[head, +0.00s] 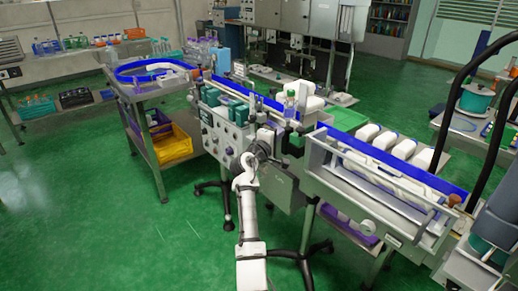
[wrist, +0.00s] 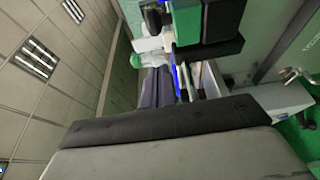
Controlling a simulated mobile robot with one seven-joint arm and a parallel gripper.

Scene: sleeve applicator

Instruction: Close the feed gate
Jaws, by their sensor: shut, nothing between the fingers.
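The sleeve applicator (head: 225,130) stands in the middle of the head view, with a grey front panel of knobs and green blocks on top. My white arm rises from the bottom, and my gripper (head: 262,148) is at the machine's front, close to its dark fittings; it is shut and empty. Whether it touches the machine cannot be told. I cannot make out for certain which part is the feed gate. The wrist view shows a green and black block (wrist: 205,25) near the top; a large grey body fills the bottom, and no fingertips can be made out.
A round feed table (head: 150,85) with a blue rim stands left. Green floor (head: 90,220) is clear at the front left.

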